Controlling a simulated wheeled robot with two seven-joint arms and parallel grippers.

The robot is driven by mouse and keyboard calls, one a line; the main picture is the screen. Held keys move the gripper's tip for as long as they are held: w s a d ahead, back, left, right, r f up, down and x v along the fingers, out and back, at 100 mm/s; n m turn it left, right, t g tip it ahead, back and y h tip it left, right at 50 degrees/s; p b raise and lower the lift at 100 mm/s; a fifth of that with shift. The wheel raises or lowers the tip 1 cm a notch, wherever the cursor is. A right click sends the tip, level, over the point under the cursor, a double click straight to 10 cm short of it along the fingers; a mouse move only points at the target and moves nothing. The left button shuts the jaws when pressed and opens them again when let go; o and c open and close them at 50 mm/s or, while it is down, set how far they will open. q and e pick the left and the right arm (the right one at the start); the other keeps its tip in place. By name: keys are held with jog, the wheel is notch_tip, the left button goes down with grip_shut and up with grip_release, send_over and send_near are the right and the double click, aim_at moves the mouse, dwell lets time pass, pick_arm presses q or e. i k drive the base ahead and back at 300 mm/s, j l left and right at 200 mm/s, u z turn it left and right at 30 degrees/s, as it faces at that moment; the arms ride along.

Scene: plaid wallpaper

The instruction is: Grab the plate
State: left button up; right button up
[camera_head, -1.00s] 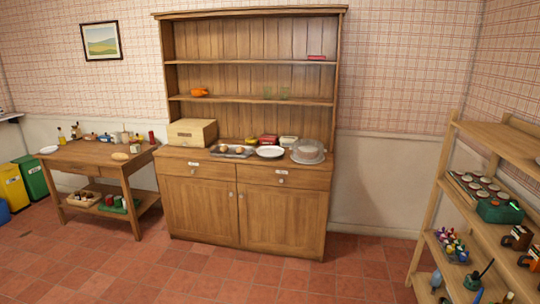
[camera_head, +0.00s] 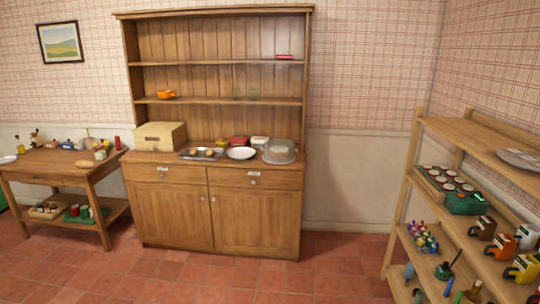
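A white round plate (camera_head: 241,153) lies on the counter of the wooden hutch, between a metal tray (camera_head: 201,154) and a clear-domed dish (camera_head: 279,151). Another white plate (camera_head: 7,160) lies on the left end of the side table, cut by the picture's edge. A flat, grey, plate-like thing (camera_head: 520,158) lies on the top board of the right shelf; I cannot tell exactly what it is. Neither of my grippers is in view.
The wooden hutch (camera_head: 256,219) stands against the wall. The side table (camera_head: 62,167) is to its left, the open shelf (camera_head: 476,139) at the right foreground. A wooden box (camera_head: 160,136) stands on the counter. The tiled floor (camera_head: 300,283) in front is clear.

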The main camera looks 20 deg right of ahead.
aim_at(241, 153)
jog(key=i+l+z, duration=0.5)
jog(key=i, duration=0.3)
jog(key=i+l+z, duration=0.1)
jog(key=i+z, duration=0.15)
jog(key=i, duration=0.2)
